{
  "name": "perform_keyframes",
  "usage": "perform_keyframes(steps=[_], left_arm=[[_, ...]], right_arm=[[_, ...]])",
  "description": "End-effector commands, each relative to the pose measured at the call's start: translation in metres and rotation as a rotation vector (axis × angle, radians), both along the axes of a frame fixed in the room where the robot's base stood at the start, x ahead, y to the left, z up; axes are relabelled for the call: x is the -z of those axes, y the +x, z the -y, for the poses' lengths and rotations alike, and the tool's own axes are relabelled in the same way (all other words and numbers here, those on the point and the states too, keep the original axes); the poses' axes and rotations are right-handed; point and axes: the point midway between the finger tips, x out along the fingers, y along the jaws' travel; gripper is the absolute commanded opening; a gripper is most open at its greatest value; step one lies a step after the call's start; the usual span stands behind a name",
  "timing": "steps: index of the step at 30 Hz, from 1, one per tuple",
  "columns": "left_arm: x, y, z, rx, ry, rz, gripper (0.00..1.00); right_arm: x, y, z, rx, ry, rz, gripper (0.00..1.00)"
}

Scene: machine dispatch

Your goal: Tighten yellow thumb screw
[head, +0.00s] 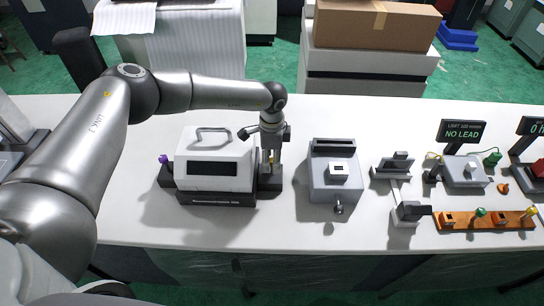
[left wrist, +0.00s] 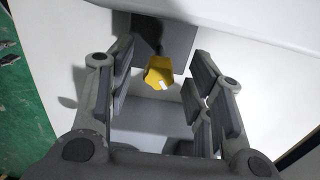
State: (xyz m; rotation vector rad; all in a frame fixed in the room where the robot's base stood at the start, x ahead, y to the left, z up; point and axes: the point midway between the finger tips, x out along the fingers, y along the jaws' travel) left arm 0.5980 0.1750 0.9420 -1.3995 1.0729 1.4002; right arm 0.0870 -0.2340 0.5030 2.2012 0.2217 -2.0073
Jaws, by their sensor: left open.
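The yellow thumb screw (left wrist: 160,73) shows in the left wrist view, between the two fingers of my left gripper (left wrist: 160,95), with a gap on each side. A small white mark is on its lower right edge. In the head view my left gripper (head: 271,150) points down at the right end of the white machine (head: 213,152), over the yellow screw (head: 266,163), which it partly hides. The gripper is open. A purple knob (head: 164,159) sits at the machine's left end. My right gripper is not in view.
A grey device (head: 335,180) stands right of the white machine. Further right are a small stand (head: 393,165), a "NO LEAD" display (head: 461,132) and an orange-brown rack (head: 484,220) with small parts. The table (head: 320,232) is clear along its front edge left of the rack.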

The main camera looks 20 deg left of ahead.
Motion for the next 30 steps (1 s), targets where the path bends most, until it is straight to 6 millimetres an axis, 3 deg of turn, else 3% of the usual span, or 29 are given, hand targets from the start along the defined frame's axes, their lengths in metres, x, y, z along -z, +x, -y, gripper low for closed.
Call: perform_keyframes(steps=[1,11,20,30], left_arm=[[0.0,0.0,0.0,0.0,0.0,0.0,0.45],[-0.001,0.0,0.0,0.0,-0.001,0.0,0.03],[0.0,0.0,0.0,0.035,-0.002,0.001,0.02],[0.001,0.001,0.0,0.252,-0.002,0.001,0.02]], right_arm=[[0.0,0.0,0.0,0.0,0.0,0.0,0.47],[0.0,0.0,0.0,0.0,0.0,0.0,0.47],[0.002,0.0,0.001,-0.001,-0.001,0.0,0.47],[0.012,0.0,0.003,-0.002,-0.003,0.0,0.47]])
